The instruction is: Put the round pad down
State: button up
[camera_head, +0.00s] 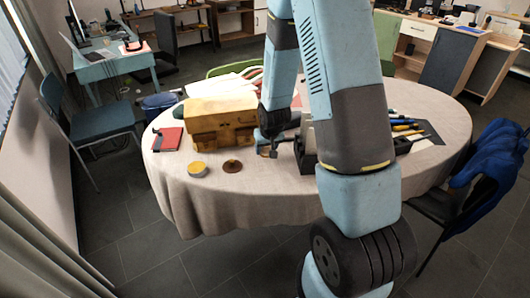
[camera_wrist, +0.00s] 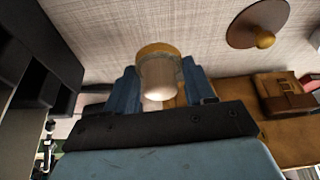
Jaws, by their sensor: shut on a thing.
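My gripper (camera_wrist: 165,92) has its blue fingers closed around a small round piece, which I take for the round pad (camera_wrist: 157,72). It has an ochre rim and a pale, rounded body, and the fingers hide its sides. In the head view my gripper (camera_head: 268,148) is low over the table, in front of the wooden chest's right end. I cannot tell whether the held piece touches the cloth. A brown disc with a knob (camera_head: 232,166) lies on the table to the left; it also shows at the top right of the wrist view (camera_wrist: 243,24).
A yellow-topped round tin (camera_head: 198,169) stands left of the brown disc, near the front edge. The wooden chest (camera_head: 220,122) is behind. A black tray (camera_head: 305,158) is close on the right. The cloth (camera_head: 215,195) in front is clear.

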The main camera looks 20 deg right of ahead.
aim_at(266, 153)
jog(key=shift+w+f, duration=0.3)
jog(key=shift+f, duration=1.5)
jog(key=o, duration=1)
jog(key=shift+f, duration=0.1)
